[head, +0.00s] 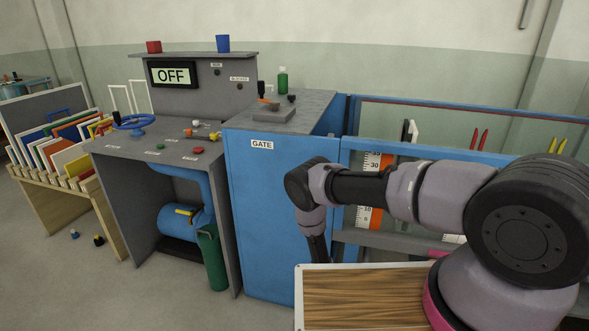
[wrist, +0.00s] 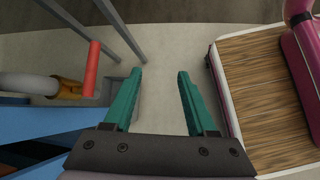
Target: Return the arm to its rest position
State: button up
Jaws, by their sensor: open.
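My gripper (wrist: 160,97) shows in the wrist view with its two green fingers apart and nothing between them. It points down over bare grey floor. In the head view my arm reaches left from the lower right, and its forearm bends down in front of the blue gate cabinet (head: 262,215). The fingers are hidden in that view. A wooden-topped surface (head: 355,300) with a white rim lies below the arm, and it also shows right of the fingers in the wrist view (wrist: 265,95).
A red-handled valve (wrist: 91,68) and grey posts (wrist: 118,30) stand close left of the fingers. The control desk (head: 145,150) with an OFF display (head: 173,75) is left of the cabinet. The glass flume (head: 440,115) runs behind my arm. Floor at the lower left is mostly clear.

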jog(key=w+a+r+m+y, duration=0.1)
jog(key=w+a+r+m, duration=0.1)
jog(key=w+r, duration=0.45)
jog(key=w+a+r+m+y, duration=0.1)
jog(key=w+a+r+m, duration=0.15)
jog(key=r, duration=0.65)
jog(key=w+a+r+m, duration=0.1)
jog(key=w+a+r, duration=0.1)
jog(key=w+r, duration=0.45)
notch_tip(320, 180, up, 25)
jog(key=w+m+y, duration=0.2)
jog(key=m+y, duration=0.1)
jog(key=m, duration=0.2)
jog(key=s+d+r+m+t+y, duration=0.15)
jog(key=s+r, duration=0.25)
jog(key=r, duration=0.8)
jog(key=s+d+r+m+t+y, duration=0.1)
jog(key=s+d+r+m, duration=0.2)
jog(key=r, duration=0.9)
jog(key=s+d+r+m+t+y, duration=0.1)
jog(key=s+r+t, duration=0.1)
jog(key=s+r, duration=0.4)
jog(key=s+d+r+m+t+y, duration=0.1)
jog(key=s+r, duration=0.6)
jog(key=s, duration=0.8)
jog(key=shift+s+r+m+t+y, duration=0.3)
jog(key=shift+m+t, duration=0.3)
jog(key=shift+t, duration=0.45)
jog(key=shift+w, duration=0.1)
